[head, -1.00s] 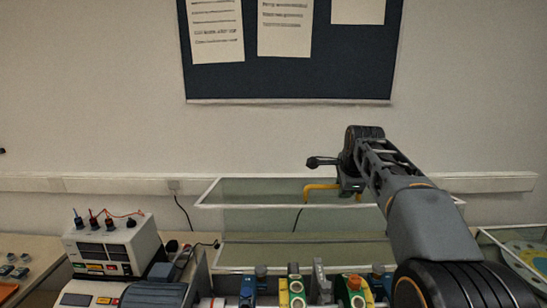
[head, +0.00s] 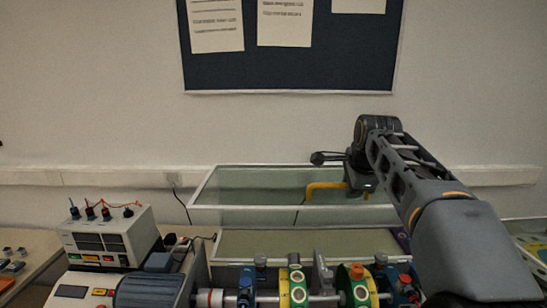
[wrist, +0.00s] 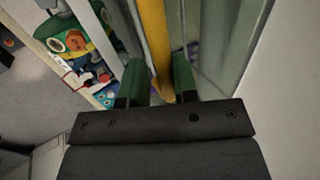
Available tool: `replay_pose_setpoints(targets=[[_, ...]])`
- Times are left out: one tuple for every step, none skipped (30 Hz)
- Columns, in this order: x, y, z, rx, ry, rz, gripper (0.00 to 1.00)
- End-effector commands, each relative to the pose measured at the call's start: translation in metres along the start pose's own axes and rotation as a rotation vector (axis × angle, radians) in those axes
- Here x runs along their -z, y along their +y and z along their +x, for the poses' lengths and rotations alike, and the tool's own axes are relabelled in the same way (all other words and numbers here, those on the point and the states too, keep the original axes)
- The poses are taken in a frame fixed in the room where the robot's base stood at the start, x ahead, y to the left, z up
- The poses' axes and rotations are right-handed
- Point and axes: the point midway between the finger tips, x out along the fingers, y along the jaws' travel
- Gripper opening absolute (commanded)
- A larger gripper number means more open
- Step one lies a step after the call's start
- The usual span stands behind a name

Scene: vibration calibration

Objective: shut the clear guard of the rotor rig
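The clear guard (head: 250,207) has white edges and stands raised over the back of the rotor rig, open toward me in the head view. Its yellow handle (head: 325,186) is on the right part of the guard. My gripper (head: 345,184) is at this handle. In the wrist view, the green fingertips of my gripper (wrist: 160,80) lie on both sides of the yellow handle (wrist: 154,40), close against it. The rotor rig's shaft (head: 325,297), with green and yellow discs, lies uncovered below the guard. My arm hides the right end of the rig.
A white control box (head: 105,240) with knobs and red leads stands left of the rig. A grey motor (head: 152,290) is at the rig's left end. A board with papers (head: 290,70) hangs on the wall behind. Another bench part (head: 530,240) is at the far right.

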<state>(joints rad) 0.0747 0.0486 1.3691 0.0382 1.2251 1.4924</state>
Motion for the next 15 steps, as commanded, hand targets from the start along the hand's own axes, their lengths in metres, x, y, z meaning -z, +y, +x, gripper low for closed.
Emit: replay_pose_setpoints(targets=[[0.000,0.007,0.002,-0.001,0.000,0.000,0.26],[0.000,0.009,0.002,-0.002,0.000,0.000,0.26],[0.000,0.013,0.001,-0.001,0.000,0.000,0.26],[0.000,0.015,0.000,-0.001,0.000,0.000,0.26],[0.000,0.018,-0.001,-0.001,0.000,0.000,0.26],[0.000,0.021,-0.001,-0.001,0.000,0.000,0.26],[0.000,0.023,-0.002,-0.001,0.000,0.000,0.26],[0.000,0.025,-0.003,-0.001,0.000,0.000,0.26],[0.000,0.028,-0.004,-0.001,0.000,0.000,0.26],[0.000,0.030,-0.004,-0.001,0.000,0.000,0.26],[0.000,0.031,-0.005,-0.001,0.000,0.000,0.26],[0.000,0.033,-0.006,-0.002,0.000,0.000,0.26],[0.000,0.035,-0.006,-0.002,0.000,0.000,0.26],[0.000,0.036,-0.007,-0.002,0.000,0.000,0.26],[0.000,0.037,-0.007,-0.002,0.000,0.000,0.26]])
